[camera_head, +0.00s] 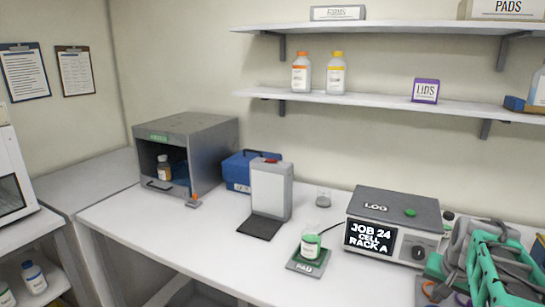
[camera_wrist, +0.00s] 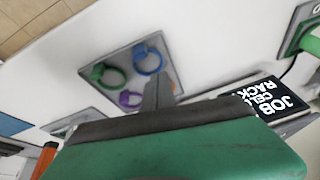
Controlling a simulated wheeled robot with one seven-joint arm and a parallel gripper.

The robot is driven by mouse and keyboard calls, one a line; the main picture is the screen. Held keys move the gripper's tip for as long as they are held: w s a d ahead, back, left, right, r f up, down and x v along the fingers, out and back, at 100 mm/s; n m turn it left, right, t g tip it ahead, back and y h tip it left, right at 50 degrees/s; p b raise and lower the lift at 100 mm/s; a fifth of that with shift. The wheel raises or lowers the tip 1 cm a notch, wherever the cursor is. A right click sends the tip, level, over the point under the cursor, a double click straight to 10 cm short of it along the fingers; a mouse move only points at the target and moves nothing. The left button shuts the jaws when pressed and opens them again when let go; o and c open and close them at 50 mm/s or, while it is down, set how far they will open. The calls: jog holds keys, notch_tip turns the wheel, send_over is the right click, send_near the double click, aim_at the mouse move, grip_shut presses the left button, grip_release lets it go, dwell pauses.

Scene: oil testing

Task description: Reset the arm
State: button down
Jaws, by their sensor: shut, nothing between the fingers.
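My gripper (camera_wrist: 158,95) shows in the wrist view as grey fingers, closed together and empty, beyond a broad green body. It is over a pale tray (camera_wrist: 112,68) with a green ring (camera_wrist: 92,72), a blue ring (camera_wrist: 148,58) and a purple ring (camera_wrist: 130,99). The fingers hide the tray's right side. In the head view, my green and grey arm parts fill the lower right corner and partly cover the same area.
A LOG device (camera_head: 395,222) reading "JOB 24 CELL RACK A" stands left of my arm. A bottle with green contents (camera_head: 311,241) stands on a PAD base (camera_head: 297,263). A grey open-front cabinet (camera_head: 205,160) and blue case (camera_head: 237,170) are further back. Shelves (camera_head: 385,98) hang above.

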jog(key=s+a+f+n+g+y, duration=0.1)
jog(key=s+a+f+n, duration=0.15)
jog(key=s+a, duration=0.5)
jog(key=s+a+f+n+g, duration=0.1)
jog(key=s+a+f, duration=0.3)
jog(key=s+a, duration=0.4)
jog(key=w+a+r+n+t, duration=0.1)
jog(key=a+r+n, duration=0.2)
jog(key=a, duration=0.7)
jog(key=shift+a+r+n+t+y, duration=0.25)
jog(key=shift+r+n+t+y, duration=0.1)
jog(key=shift+r, duration=0.15)
